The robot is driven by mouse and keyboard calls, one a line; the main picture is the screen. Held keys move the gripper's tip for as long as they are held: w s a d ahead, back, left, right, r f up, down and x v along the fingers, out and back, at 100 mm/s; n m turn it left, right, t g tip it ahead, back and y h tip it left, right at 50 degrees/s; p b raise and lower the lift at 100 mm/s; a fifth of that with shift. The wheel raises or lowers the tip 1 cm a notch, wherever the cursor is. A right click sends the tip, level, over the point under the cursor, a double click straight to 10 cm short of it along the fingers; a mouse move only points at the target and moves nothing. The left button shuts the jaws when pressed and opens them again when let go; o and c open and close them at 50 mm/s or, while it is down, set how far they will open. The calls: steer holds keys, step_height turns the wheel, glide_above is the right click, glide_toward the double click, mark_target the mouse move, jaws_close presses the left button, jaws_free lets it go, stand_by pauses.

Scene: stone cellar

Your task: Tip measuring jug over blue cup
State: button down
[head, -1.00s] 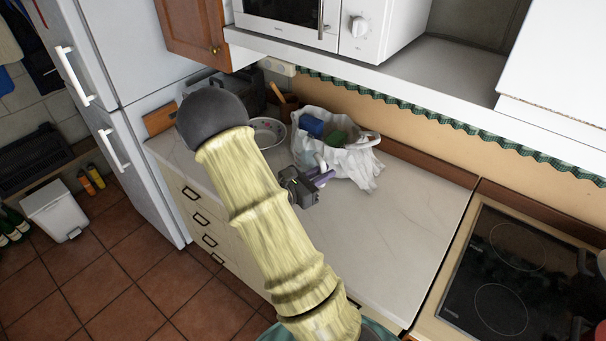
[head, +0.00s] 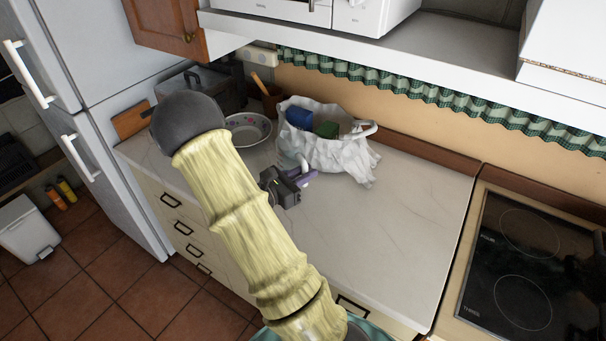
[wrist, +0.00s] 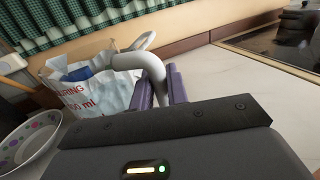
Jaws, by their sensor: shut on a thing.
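My gripper (head: 300,180) has purple fingers shut on the pale handle of the measuring jug (wrist: 152,68). In the head view only a small pale part of the jug (head: 304,164) shows beside the fingers, in front of a crumpled white bag. A blue thing, likely the blue cup (head: 299,118), shows in the mouth of the bag; blue also shows behind the lettering in the wrist view (wrist: 78,75). I cannot tell the jug's tilt or whether anything is in it.
The white bag (head: 335,155) also holds a green thing (head: 326,129). The marble counter (head: 385,235) is clear to the right, up to the hob (head: 520,270).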

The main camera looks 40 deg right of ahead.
steer(key=shift+p, duration=0.3)
steer(key=shift+s+n+p, duration=0.3)
steer(key=shift+n+p, duration=0.3)
steer(key=shift+n, duration=0.1)
steer(key=n+p, duration=0.2)
steer(key=p, duration=0.1)
steer(key=shift+s+r+y, duration=0.1)
steer(key=shift+r+y, duration=0.15)
steer(key=shift+y, duration=0.05)
steer(key=shift+a, duration=0.1)
steer(key=shift+r, duration=0.1)
step_height(320, 180, up, 10)
steer(key=p, duration=1)
steer(key=shift+s, duration=0.15)
